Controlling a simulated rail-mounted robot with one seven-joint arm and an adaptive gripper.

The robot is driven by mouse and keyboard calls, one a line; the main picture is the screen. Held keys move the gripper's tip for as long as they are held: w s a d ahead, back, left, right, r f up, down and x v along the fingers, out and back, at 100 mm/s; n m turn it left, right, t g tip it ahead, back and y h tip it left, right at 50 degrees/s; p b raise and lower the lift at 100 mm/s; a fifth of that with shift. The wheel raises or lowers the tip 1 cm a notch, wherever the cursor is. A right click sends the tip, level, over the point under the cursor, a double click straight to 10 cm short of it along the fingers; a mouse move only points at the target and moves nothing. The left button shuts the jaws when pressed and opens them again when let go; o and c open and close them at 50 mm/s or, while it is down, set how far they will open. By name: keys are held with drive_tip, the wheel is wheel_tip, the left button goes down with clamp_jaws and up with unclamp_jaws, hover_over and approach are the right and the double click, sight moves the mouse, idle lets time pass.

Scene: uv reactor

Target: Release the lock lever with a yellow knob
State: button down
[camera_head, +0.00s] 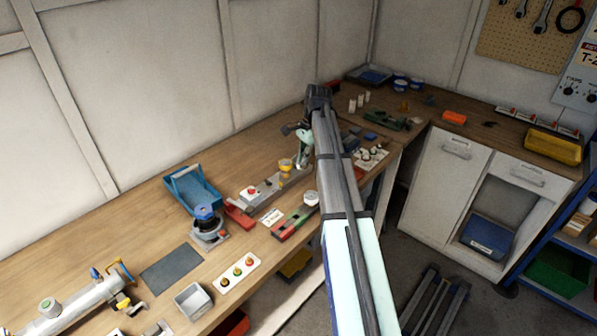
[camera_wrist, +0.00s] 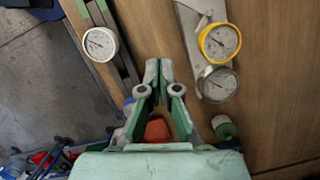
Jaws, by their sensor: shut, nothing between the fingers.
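My gripper (camera_head: 303,152) is above the long wooden bench in the head view, partly hidden by my arm. In the wrist view its green and grey fingers (camera_wrist: 158,72) are together at the tips and hold nothing. A silver cylinder (camera_head: 85,298), perhaps the UV reactor, lies at the lower left of the head view, far from my gripper. Small yellow fittings (camera_head: 123,302) show at its right end. I cannot tell whether one of them is the lever's yellow knob. No lever with a yellow knob is clear in the wrist view.
Below my gripper are a yellow-rimmed gauge (camera_wrist: 220,42), a grey gauge (camera_wrist: 219,85) and a white gauge (camera_wrist: 100,44). A blue tray (camera_head: 193,190), a blue-topped device (camera_head: 207,226), a button panel (camera_head: 238,272) and a grey bin (camera_head: 193,300) stand between my gripper and the cylinder.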

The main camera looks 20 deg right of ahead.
drive_tip(key=shift+b+v, duration=0.65)
drive_tip(key=shift+v, duration=2.05)
drive_tip(key=shift+d, duration=0.1)
